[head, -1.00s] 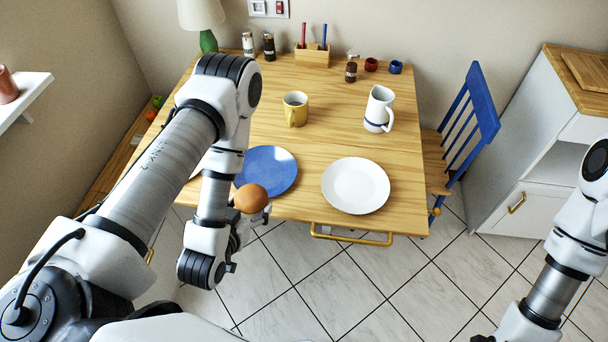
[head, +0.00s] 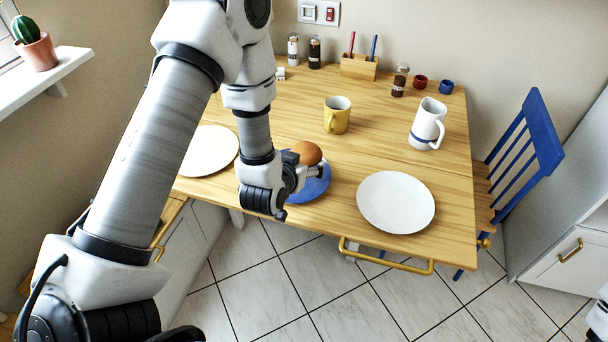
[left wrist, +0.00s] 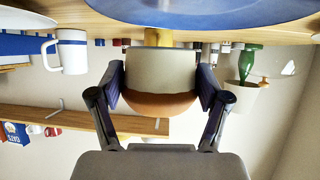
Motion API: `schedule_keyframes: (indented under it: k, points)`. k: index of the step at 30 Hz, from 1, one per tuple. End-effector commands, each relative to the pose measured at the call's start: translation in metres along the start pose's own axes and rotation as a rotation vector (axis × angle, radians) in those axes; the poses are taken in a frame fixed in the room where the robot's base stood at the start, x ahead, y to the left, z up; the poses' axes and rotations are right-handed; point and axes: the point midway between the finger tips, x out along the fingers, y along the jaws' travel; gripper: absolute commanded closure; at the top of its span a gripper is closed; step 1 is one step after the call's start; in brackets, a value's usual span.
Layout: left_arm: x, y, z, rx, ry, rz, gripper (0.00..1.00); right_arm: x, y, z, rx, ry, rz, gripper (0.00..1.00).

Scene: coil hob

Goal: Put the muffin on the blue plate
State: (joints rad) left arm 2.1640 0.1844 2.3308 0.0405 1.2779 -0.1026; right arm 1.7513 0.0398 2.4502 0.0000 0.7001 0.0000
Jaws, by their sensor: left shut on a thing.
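The muffin (head: 306,152), with a rounded orange-brown top, is held in my left gripper (head: 307,170). In the left wrist view, the two fingers press on both sides of the muffin (left wrist: 160,77). The blue plate (head: 316,188) lies on the table near its front edge, partly hidden by the gripper and the muffin. In the head view the muffin appears over the plate. In the left wrist view the blue plate (left wrist: 215,14) crosses the top, and a gap shows between it and the muffin.
A white plate (head: 205,150) lies left of the blue one, another white plate (head: 396,203) to its right. A yellow mug (head: 337,116) and a white jug (head: 427,125) stand farther back. A blue chair (head: 525,145) is at the table's right side.

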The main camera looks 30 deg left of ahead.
Motion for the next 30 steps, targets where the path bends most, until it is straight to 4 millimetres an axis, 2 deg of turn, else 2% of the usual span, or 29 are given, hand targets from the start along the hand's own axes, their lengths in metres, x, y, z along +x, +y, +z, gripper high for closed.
schedule_keyframes:
  k: [7, 25, 26, 27, 30]
  points:
    - [0.018, 0.000, 0.030, 0.000, -0.003, 0.000, 0.60, -0.001, 0.000, 0.001, 0.000, -0.001, 0.000, 0.60]
    - [0.024, 0.000, 0.042, 0.000, 0.000, 0.000, 0.60, 0.009, 0.000, 0.001, 0.000, -0.001, 0.000, 0.60]
    - [0.024, 0.000, 0.040, 0.000, 0.000, 0.000, 0.13, 0.008, 0.000, 0.001, 0.000, -0.001, 0.000, 0.60]
    - [0.023, 0.000, 0.040, 0.000, 0.000, 0.000, 0.00, 0.007, 0.000, 0.001, 0.000, -0.001, 0.000, 0.60]
    - [0.023, 0.000, 0.040, 0.000, 0.000, 0.000, 0.00, 0.007, 0.000, 0.001, 0.000, -0.001, 0.000, 0.60]
